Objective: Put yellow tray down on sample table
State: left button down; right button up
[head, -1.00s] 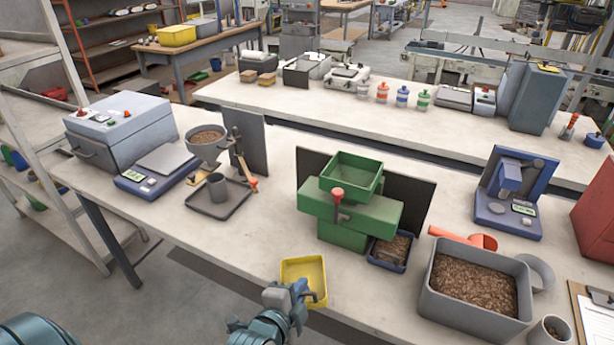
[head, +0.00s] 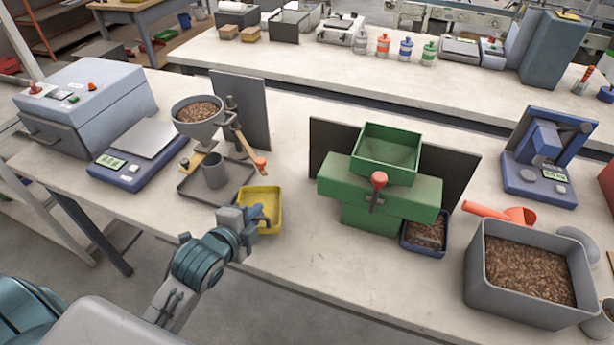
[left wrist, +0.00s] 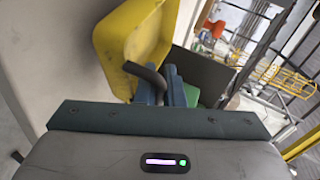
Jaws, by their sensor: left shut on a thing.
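The yellow tray (head: 262,201) is small and shallow, and looks empty in the head view. In the head view the tray is over the near edge of the long pale table (head: 300,255), just right of the grey tray with a cup. I cannot tell whether it touches the tabletop. My right gripper is not in view.
A funnel stand (head: 200,112) over a grey tray (head: 188,190) stands close to the left. A green hopper machine (head: 385,190) stands to the right, with bare tabletop between. A blue scale (head: 130,165) and a grey bin of pellets (head: 515,310) are farther out.

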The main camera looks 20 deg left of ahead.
pick_arm(q)
jog(key=w+p, duration=0.1)
jog(key=w, duration=0.4)
jog(key=w+p, duration=0.1)
jog(key=w, duration=0.4)
jog(key=w+p, duration=0.1)
jog(key=w, duration=0.4)
jog(key=shift+d, duration=0.25)
notch_tip(320, 180, down, 3)
jog(key=shift+r+p, duration=0.15)
jog(key=shift+p, duration=0.6)
jog(key=shift+f, duration=0.4)
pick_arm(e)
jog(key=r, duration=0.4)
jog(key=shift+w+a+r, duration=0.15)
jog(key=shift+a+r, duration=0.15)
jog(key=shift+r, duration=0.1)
pick_arm(q)
jog(key=c, duration=1.5)
grip_release()
jog(key=shift+c, duration=0.2)
